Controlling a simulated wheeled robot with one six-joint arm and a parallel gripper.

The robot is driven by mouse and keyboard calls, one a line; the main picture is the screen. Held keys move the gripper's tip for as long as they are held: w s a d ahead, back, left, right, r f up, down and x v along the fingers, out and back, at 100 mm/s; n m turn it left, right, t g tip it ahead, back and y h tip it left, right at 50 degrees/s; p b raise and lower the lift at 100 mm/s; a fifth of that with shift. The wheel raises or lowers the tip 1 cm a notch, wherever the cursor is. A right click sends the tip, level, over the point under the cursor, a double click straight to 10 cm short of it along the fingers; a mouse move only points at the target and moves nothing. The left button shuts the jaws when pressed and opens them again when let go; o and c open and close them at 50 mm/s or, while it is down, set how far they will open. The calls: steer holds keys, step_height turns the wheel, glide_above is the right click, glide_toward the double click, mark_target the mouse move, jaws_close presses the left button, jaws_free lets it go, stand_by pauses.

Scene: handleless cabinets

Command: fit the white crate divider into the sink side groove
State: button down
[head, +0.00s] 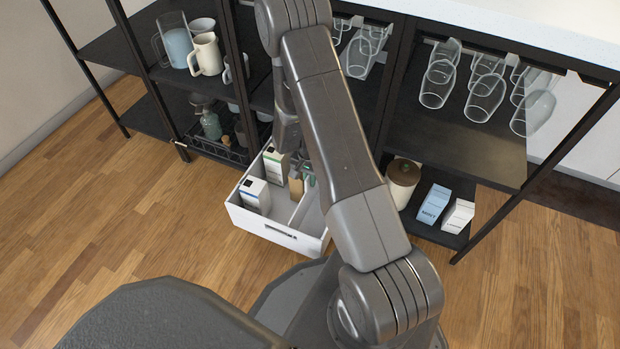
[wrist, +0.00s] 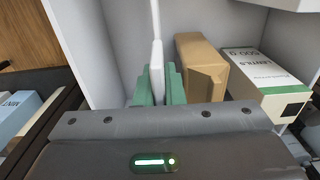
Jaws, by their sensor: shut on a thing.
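The white crate (head: 277,236) stands pulled out at the front of the black shelving, low near the floor. The white divider (wrist: 157,70) is a thin upright panel inside the crate. In the wrist view my gripper (wrist: 158,88) is shut on the divider, with one green fingertip on each side. In the head view the green fingers of my gripper (head: 308,174) show at the crate's right part, partly behind my arm. A tan box (wrist: 203,68) stands just right of the fingers in the wrist view. The grooves and the divider's lower edge are hidden, so I cannot tell whether it is seated.
A white and green carton (wrist: 268,88) and another white carton (head: 255,194) stand in the crate. Glasses (head: 438,82) hang above. The wooden floor (head: 130,215) at left is clear.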

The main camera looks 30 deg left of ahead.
steer(key=shift+f+b, duration=0.85)
steer(key=shift+f, duration=0.4)
steer(key=c, duration=1.5)
jaws_free()
steer(key=shift+o, duration=0.2)
step_height(320, 180, up, 14)
steer(key=p, duration=0.4)
steer(key=shift+p, duration=0.4)
steer(key=shift+f, duration=0.1)
step_height(320, 180, down, 14)
steer(key=b, duration=0.5)
steer(key=shift+r+p, duration=0.3)
steer(key=shift+r, duration=0.05)
